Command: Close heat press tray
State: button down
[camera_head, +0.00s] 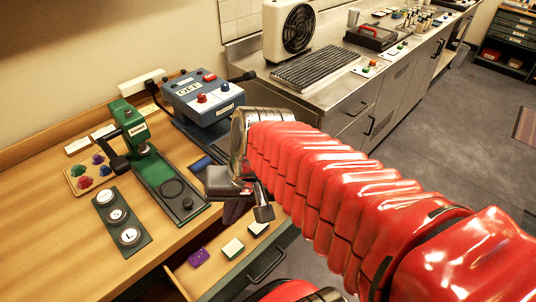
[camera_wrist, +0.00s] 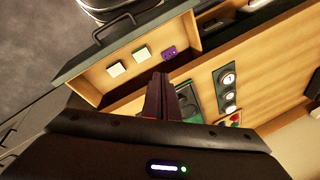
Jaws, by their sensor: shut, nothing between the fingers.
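The heat press (camera_head: 203,98) is a blue-grey box with red knobs and an "OFF" display, at the back of the wooden table in the head view. A dark blue flat part (camera_head: 201,165), possibly its tray, shows in front of it, partly hidden by my arm; I cannot tell how far out it is. My gripper is over the table's front edge, in front of the press. In the wrist view my gripper (camera_wrist: 161,82) is shut and empty, its dark fingers together above the table edge by the open drawer (camera_wrist: 92,87).
The open drawer holds a purple piece (camera_head: 198,257) and two pale blocks (camera_head: 233,247). A green hand press (camera_head: 150,160) stands left, beside a strip of round dies (camera_head: 120,217) and a board of coloured pieces (camera_head: 90,172). A steel counter (camera_head: 340,95) is at the back right.

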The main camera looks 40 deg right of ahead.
jog(key=w+d+f+m+t+y, duration=0.25)
jog(key=d+m, duration=0.25)
jog(key=m, duration=0.3)
jog(key=w+d+f+m+t+y, duration=0.2)
jog(key=d+m+y, duration=0.25)
jog(key=m, duration=0.35)
jog(key=s+d+f+m+t+h, duration=0.1)
jog(key=d+m+t+h, duration=0.3)
jog(key=d, duration=1.2)
jog(key=m+t, duration=0.4)
jog(key=m, duration=0.3)
jog(key=shift+s+d+f, duration=0.25)
jog(key=shift+s+f, duration=0.05)
jog(key=shift+s, duration=0.1)
jog(key=shift+w, duration=0.1)
jog(key=shift+x, duration=6.95)
jog(key=shift+d+f, duration=0.1)
